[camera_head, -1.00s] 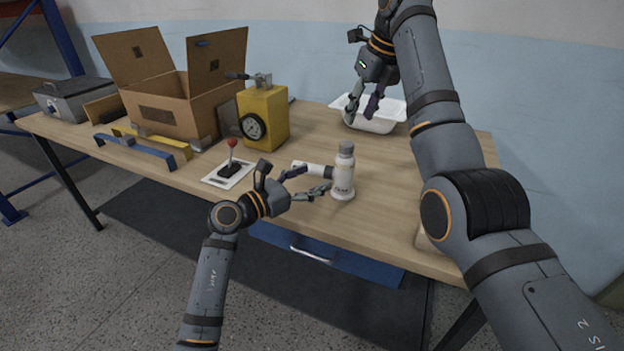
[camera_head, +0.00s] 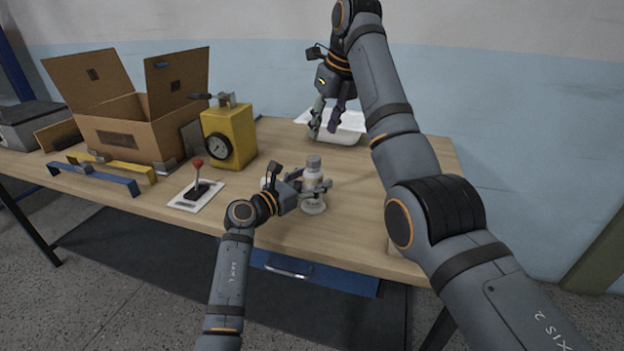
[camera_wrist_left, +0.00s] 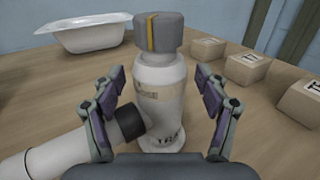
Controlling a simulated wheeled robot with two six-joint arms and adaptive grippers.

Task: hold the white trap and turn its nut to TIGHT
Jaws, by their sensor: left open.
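The white trap (camera_head: 313,207) stands upright on the table, with a grey nut (camera_head: 313,161) on top. In the left wrist view the trap (camera_wrist_left: 160,90) fills the middle, and its nut (camera_wrist_left: 159,33) bears a yellow stripe. Lettering shows on the body, partly unreadable. A white side pipe (camera_wrist_left: 50,154) leaves it at the lower left through a black collar (camera_wrist_left: 127,120). My left gripper (camera_head: 311,187) is open, one finger on each side of the trap's body, below the nut. My right gripper (camera_head: 323,134) is open and empty, at the white tub behind the trap.
The white tub (camera_head: 350,132) stands at the back. A yellow block with a dial (camera_head: 240,135), a red-knobbed lever (camera_head: 198,177) and an open cardboard box (camera_head: 125,136) stand to the left. Small brown cartons (camera_wrist_left: 247,67) are right of the trap in the left wrist view.

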